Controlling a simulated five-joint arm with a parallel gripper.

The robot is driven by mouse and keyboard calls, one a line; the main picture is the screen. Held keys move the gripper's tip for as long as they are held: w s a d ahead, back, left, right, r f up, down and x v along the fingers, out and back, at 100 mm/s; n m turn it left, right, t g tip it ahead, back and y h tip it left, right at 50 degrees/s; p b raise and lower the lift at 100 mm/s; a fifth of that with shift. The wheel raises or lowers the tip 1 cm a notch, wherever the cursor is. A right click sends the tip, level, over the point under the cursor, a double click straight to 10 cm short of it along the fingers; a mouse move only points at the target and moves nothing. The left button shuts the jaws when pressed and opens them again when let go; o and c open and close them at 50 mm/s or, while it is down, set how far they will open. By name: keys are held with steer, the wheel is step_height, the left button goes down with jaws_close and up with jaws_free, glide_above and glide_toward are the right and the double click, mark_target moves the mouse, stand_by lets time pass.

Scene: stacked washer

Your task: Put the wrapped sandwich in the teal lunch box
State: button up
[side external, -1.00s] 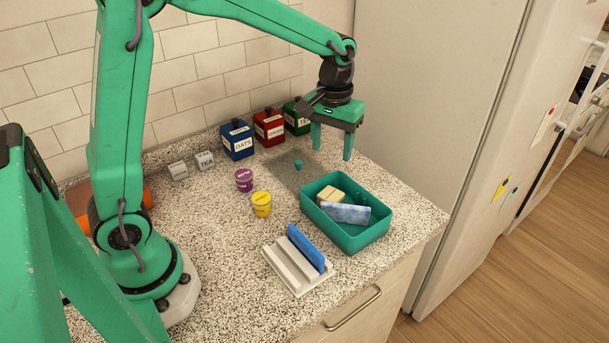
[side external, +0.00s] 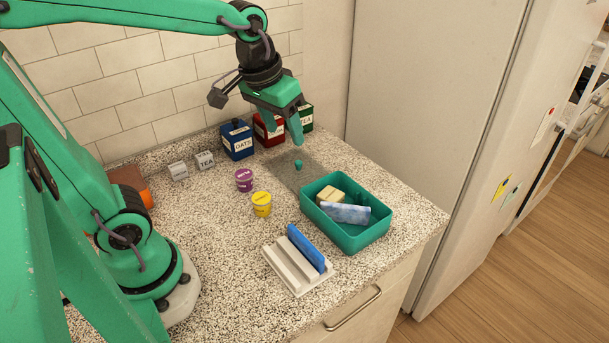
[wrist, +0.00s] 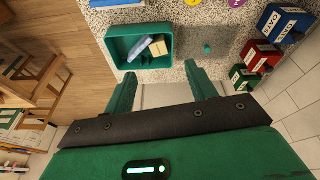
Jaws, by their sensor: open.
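The teal lunch box (side external: 347,238) stands open on the counter near its right edge. It also shows in the wrist view (wrist: 115,45). Inside it lie a tan block (side external: 332,194), which looks like the wrapped sandwich, and a blue-white marbled slab (side external: 345,213). The tan block also shows in the wrist view (wrist: 159,48), against the slab (wrist: 145,44). Both sit within the box walls. My gripper (side external: 284,127) is open and empty. It is above the counter, behind and left of the box, tilted. In the wrist view its fingers (wrist: 160,86) are apart with nothing between them.
A grey flat panel with a teal knob (side external: 298,165) lies behind the box. Blue (side external: 237,141), red (side external: 268,130) and green (side external: 304,117) canisters line the wall. A white rack (side external: 292,272) holds a blue slab.

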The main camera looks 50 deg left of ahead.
steer(key=s+m+t, duration=0.2)
steer(key=s, duration=0.6)
steer(key=shift+s+a, duration=0.25)
